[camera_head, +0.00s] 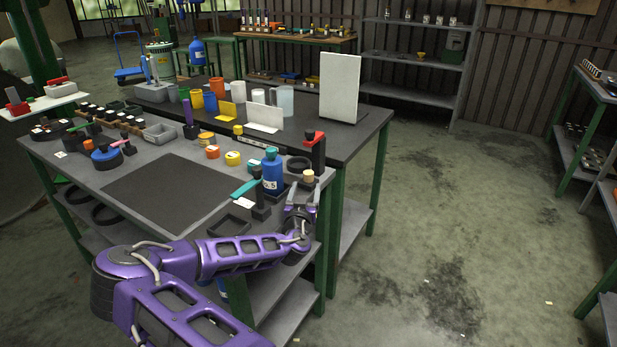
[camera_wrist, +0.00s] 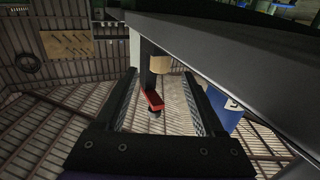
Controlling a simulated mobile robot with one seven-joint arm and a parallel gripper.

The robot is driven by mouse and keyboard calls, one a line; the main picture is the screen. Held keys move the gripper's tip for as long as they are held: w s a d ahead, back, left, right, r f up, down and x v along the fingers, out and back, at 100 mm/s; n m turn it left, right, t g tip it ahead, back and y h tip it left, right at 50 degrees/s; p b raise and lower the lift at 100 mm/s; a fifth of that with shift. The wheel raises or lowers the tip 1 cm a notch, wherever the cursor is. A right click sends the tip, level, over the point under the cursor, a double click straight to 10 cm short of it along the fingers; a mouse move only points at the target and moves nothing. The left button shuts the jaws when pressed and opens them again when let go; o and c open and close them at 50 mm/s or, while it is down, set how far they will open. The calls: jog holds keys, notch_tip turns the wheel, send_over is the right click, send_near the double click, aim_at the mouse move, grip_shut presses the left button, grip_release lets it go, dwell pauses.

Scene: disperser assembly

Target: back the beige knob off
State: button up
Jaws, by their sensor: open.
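The beige knob (camera_head: 309,175) is a small light cylinder at the bench's front right corner, below a black post with a red top (camera_head: 316,143). My gripper (camera_head: 303,192) is at that corner, its fingers pointing toward the knob. In the wrist view the knob (camera_wrist: 160,63) appears between the two spread fingers of my gripper (camera_wrist: 158,78), with a gap on both sides. It sits by a dark upright piece, and the red part (camera_wrist: 153,100) shows nearby. I cannot tell how deep the knob lies between the fingertips.
A blue bottle (camera_head: 272,173) stands just left of my gripper and also shows in the wrist view (camera_wrist: 228,116). A teal-handled tool (camera_head: 246,187) and a black ring (camera_head: 298,164) are close by. The dark mat (camera_head: 172,192) is bare. Open floor lies to the right.

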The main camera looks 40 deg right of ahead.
aim_at(308, 179)
jog(key=x, duration=0.7)
jog(key=shift+w+d, duration=0.1)
jog(key=shift+w, duration=0.1)
grip_shut()
